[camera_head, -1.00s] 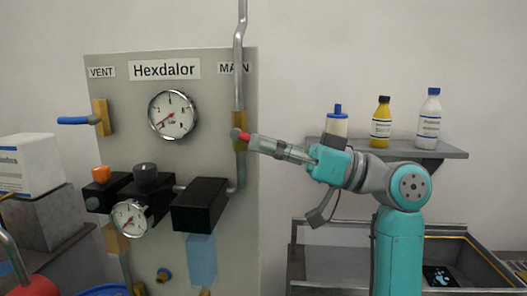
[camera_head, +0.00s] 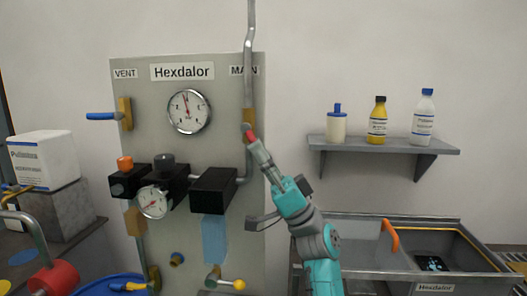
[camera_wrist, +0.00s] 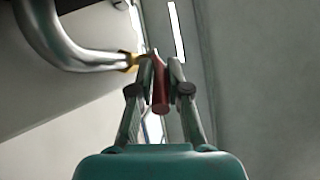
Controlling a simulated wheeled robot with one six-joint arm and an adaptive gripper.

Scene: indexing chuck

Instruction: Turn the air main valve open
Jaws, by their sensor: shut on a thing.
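The air main valve (camera_head: 249,117) is a brass body on the vertical pipe under the MAIN label, at the right edge of the grey panel. Its red handle (camera_head: 250,135) points down and to the right. My gripper (camera_head: 256,146) comes up from the lower right and is shut on the handle. In the wrist view the red handle (camera_wrist: 160,88) sits between the two fingers of my gripper (camera_wrist: 162,66). The upper gauge (camera_head: 189,111) has its needle pointing nearly straight up. The fingers partly hide the handle's end.
The vent valve's blue lever (camera_head: 102,116) lies level at the left. Black blocks (camera_head: 214,190) jut from the panel left of my arm. A shelf (camera_head: 385,145) with bottles is at the right, above a grey sink (camera_head: 398,228). The wall between panel and shelf is clear.

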